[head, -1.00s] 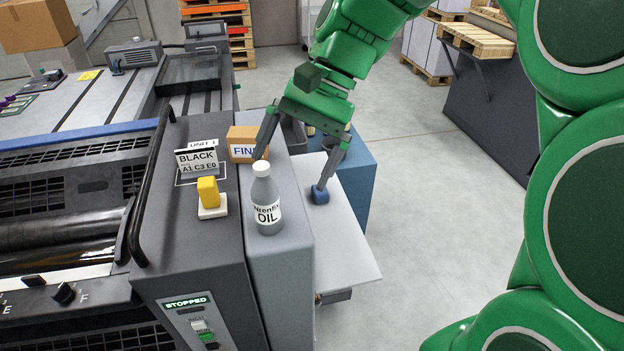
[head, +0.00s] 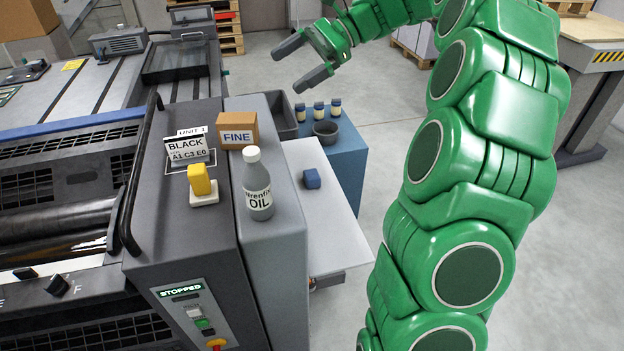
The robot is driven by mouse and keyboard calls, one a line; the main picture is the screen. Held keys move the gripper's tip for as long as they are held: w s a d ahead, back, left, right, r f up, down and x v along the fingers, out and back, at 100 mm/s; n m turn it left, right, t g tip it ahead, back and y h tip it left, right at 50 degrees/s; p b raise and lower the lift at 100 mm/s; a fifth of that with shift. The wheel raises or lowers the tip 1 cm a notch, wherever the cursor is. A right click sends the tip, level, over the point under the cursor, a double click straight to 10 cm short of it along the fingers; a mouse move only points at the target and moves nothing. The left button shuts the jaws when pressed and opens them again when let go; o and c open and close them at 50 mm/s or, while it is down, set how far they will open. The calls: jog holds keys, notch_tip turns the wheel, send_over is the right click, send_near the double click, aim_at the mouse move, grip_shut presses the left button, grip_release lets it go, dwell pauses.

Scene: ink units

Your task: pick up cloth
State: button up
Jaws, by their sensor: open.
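A small dark blue folded bundle (head: 312,179), which looks like the cloth, lies on a white shelf (head: 330,240) beside the grey machine unit. My gripper (head: 290,70) is open and empty. It is well above and beyond the blue bundle in the picture, near the top, with its two dark fingers pointing left and apart from everything. The bundle is in plain view, with nothing over it.
An oil bottle (head: 258,186), a FINE box (head: 238,131) and a yellow block on a white base (head: 202,186) stand on the unit left of the shelf. Behind the shelf, a blue cabinet (head: 348,158) carries a dark bowl (head: 326,132) and several small jars.

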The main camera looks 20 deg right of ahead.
jog(key=w+d+f+m+t+y, duration=0.2)
jog(key=w+d+f+m, duration=0.15)
jog(key=w+d, duration=0.4)
jog(key=w+d+f+m+t+y, duration=0.15)
jog(key=w+d+m, duration=0.3)
jog(key=d, duration=0.55)
jog(key=n, duration=0.1)
send_near(315, 174)
jog(key=shift+t, duration=0.25)
jog(key=shift+x, duration=4.35)
jog(key=shift+s, duration=0.15)
jog(key=c, duration=1)
